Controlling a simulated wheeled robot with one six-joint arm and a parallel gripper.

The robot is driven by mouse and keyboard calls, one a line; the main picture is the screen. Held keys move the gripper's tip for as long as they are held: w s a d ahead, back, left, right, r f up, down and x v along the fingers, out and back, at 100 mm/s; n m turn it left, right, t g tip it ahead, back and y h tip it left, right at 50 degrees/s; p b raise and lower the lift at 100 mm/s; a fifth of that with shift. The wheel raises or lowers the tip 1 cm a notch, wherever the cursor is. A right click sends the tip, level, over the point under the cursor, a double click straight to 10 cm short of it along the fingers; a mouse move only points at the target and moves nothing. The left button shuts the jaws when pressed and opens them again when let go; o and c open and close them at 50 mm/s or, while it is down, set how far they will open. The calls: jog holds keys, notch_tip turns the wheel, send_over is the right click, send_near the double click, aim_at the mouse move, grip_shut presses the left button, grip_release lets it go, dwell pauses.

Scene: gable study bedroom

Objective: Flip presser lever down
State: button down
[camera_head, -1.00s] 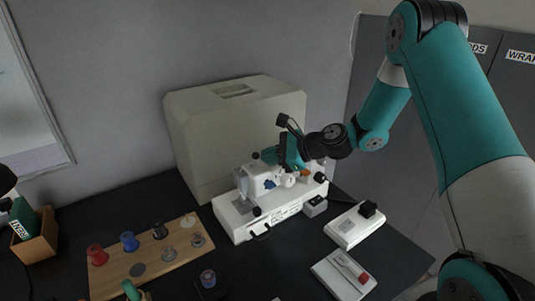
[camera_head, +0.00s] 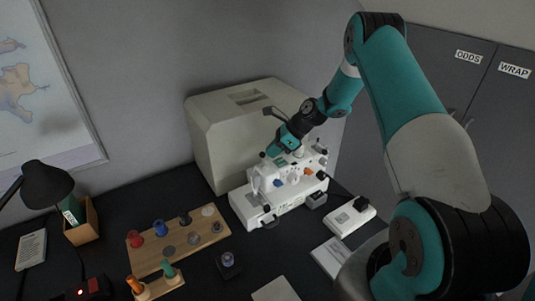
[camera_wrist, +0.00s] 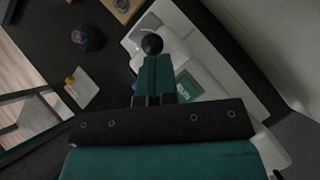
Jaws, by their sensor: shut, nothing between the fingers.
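The white sewing machine (camera_head: 286,205) stands on the dark desk in the head view; its white body (camera_wrist: 212,52) also shows in the wrist view. A small black ball knob (camera_head: 263,154), seemingly the presser lever's end, sticks up at the machine head's left end. In the wrist view the black knob (camera_wrist: 152,43) is just beyond my fingertips. My gripper (camera_head: 272,151) is shut and empty, slanting down left above the machine head; its teal fingers (camera_wrist: 154,64) show together in the wrist view. I cannot tell whether they touch the knob. The lever's shaft is hidden.
A large beige cover (camera_head: 217,130) stands close behind the machine. A wooden spool board (camera_head: 150,262) lies front left, with a dark spool holder (camera_head: 228,265) to its right. A white foot pedal (camera_head: 349,220) is to the machine's right.

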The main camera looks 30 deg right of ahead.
jog(key=shift+w+a+f+g, duration=0.1)
jog(key=shift+w+g, duration=0.35)
jog(key=shift+g, duration=0.25)
jog(key=shift+r+p, duration=0.9)
jog(key=shift+p, duration=0.15)
jog(key=d, duration=0.1)
jog(key=s+d+r, duration=0.1)
jog(key=d, duration=0.1)
jog(key=s+d, duration=0.1)
jog(key=shift+s+d+r, duration=0.15)
jog(key=shift+s+r, duration=0.05)
jog(key=shift+r, duration=0.05)
jog(key=b+v, duration=0.2)
jog(key=v, duration=0.6)
jog(key=shift+w+r, duration=0.2)
jog(key=shift+r, duration=0.35)
